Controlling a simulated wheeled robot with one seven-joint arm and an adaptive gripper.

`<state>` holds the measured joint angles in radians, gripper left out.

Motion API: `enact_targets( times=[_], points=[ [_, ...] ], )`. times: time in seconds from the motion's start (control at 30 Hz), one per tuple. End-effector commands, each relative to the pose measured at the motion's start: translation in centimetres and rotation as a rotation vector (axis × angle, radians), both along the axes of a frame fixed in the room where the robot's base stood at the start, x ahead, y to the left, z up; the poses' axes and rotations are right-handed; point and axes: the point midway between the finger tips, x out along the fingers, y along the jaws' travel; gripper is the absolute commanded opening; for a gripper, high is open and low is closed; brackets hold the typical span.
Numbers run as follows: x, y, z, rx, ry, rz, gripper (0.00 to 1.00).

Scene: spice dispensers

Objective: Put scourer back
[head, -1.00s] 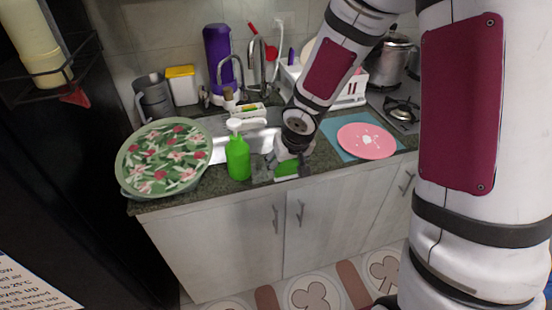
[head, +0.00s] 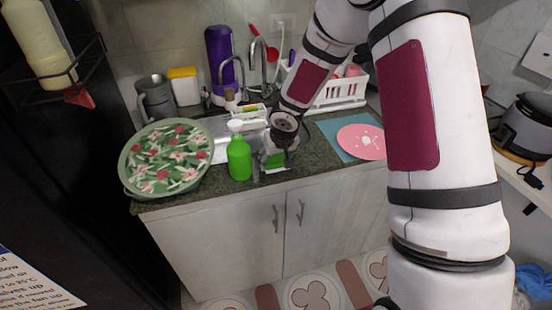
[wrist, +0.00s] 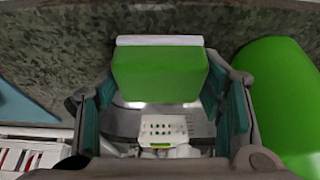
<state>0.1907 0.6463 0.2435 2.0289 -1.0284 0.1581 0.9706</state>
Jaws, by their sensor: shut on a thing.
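The scourer (wrist: 160,76) is a green block with a white layer along one edge. My gripper (wrist: 158,92) is shut on it, with a teal pad at each side. In the head view my gripper (head: 272,154) is over the counter's front strip, just right of a green soap bottle (head: 239,158). A small white perforated holder (wrist: 162,131) shows beyond the scourer in the wrist view, and behind the sink in the head view (head: 251,111).
The green bottle (wrist: 284,105) stands close beside my gripper. A large floral tray or lid (head: 166,158) is at the left. A pink plate (head: 362,142) lies on a blue mat (head: 335,135) at the right. A white dish rack (head: 343,92) and taps stand behind.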

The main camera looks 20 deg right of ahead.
Motion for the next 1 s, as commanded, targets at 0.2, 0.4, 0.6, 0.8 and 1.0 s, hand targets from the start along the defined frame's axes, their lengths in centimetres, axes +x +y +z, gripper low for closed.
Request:
enact_targets(
  times=[0.2,0.4,0.6,0.8,1.0],
  points=[
    [0.1,0.0,-0.4,0.000,0.000,0.001,0.35],
    [0.0,0.0,-0.3,0.000,0.000,0.000,0.82],
    [0.0,0.0,-0.2,0.000,0.000,0.000,0.82],
    [-0.3,-0.1,0.9,0.000,-0.002,-0.003,0.82],
    [-1.8,-0.1,4.5,0.000,-0.004,-0.003,0.82]
  ],
)
